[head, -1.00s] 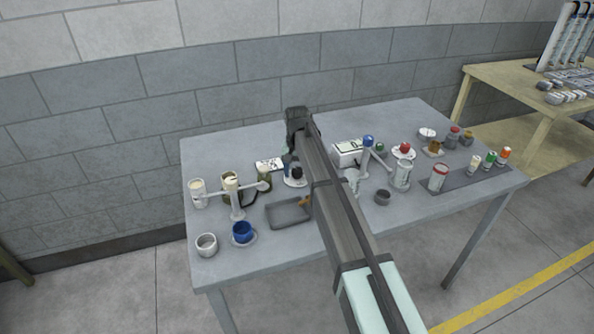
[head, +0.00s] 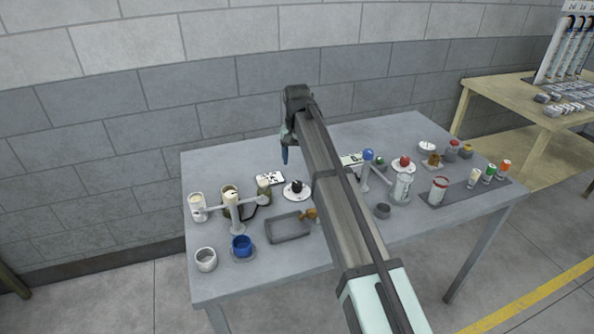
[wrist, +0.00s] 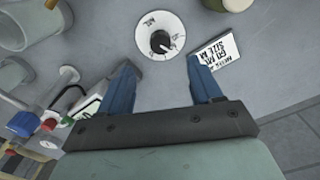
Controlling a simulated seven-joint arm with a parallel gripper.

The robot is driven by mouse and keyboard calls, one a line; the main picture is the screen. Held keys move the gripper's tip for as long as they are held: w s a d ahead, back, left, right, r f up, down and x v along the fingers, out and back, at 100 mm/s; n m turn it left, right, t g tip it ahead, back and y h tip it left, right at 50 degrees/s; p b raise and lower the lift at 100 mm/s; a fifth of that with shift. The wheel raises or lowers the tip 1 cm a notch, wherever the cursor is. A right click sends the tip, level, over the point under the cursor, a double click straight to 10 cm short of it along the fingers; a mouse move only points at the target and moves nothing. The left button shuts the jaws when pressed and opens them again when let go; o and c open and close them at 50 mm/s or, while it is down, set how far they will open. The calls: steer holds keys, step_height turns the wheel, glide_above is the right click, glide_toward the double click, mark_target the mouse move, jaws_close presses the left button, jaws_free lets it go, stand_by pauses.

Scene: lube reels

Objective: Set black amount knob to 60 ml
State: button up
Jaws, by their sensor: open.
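The black amount knob (head: 297,186) sits at the centre of a round white dial (head: 291,194) in the middle of the table. In the wrist view the black knob (wrist: 160,42) and the white dial (wrist: 148,27) lie just beyond the fingertips. Marks show around the dial but are too small to read surely. A white card (wrist: 218,52) with black print, apparently including "60 ML", lies beside the dial; the head view also shows this card (head: 270,178). My gripper (wrist: 161,68) has two blue fingers, open and empty, apart from the knob. The head view shows my gripper (head: 285,155) above the table.
A blue-topped stand (head: 368,156) and several containers are to the right. The table's back strip looks clear.

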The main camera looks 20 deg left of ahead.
steer(key=shift+r, duration=1.45)
